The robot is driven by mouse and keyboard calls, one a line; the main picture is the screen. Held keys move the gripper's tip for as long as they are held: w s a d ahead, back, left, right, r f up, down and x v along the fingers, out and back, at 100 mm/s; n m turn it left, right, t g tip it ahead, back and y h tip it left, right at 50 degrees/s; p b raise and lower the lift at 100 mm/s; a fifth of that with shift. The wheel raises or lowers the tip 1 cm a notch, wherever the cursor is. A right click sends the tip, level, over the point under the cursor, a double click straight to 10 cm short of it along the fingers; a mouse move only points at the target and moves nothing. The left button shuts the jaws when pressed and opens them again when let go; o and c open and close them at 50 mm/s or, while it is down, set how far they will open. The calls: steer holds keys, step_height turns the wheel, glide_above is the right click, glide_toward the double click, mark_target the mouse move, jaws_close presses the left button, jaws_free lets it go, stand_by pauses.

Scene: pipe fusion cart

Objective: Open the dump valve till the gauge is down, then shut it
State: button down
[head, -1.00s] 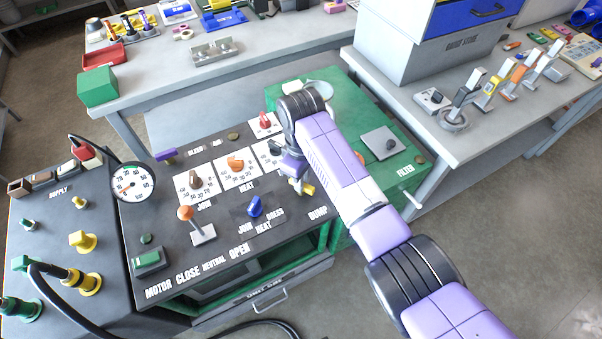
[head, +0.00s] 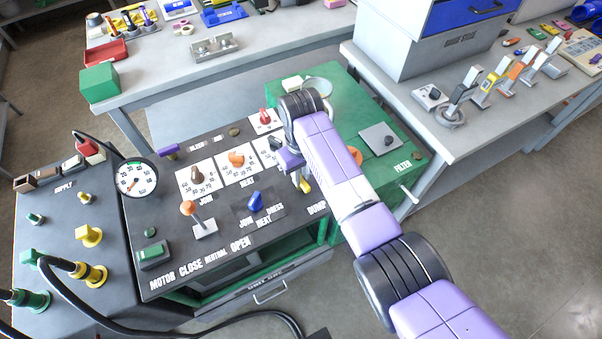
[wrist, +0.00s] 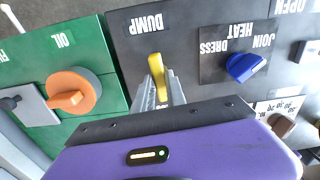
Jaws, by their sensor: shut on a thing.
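The dump valve's yellow handle (wrist: 156,66) stands by the DUMP label on the dark panel in the wrist view. My gripper (wrist: 160,88) is shut on this handle, with one finger on each side. In the head view the yellow handle (head: 306,186) shows just below my gripper (head: 299,180), partly hidden by it. The round white pressure gauge (head: 137,177) stands at the panel's left edge. Its needle points to the lower left, toward the low end of the scale; the exact reading is too small to tell.
A blue JOIN/DRESS HEAT selector (wrist: 244,66) sits beside the valve. An orange knob (wrist: 72,92) is on the green filter unit on the other side. An orange-topped lever (head: 188,208) stands at the panel's front. A black hose (head: 60,285) runs along the left.

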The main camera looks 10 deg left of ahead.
steer(key=c, duration=1.5)
jaws_free()
steer(key=shift+o, duration=0.7)
steer(key=shift+a, duration=0.15)
steer(key=shift+w, duration=0.1)
steer(key=r, duration=0.8)
steer(key=shift+w+a+b, duration=0.3)
steer(key=shift+b, duration=0.05)
steer(key=shift+w+a, duration=0.1)
steer(key=shift+w, duration=0.05)
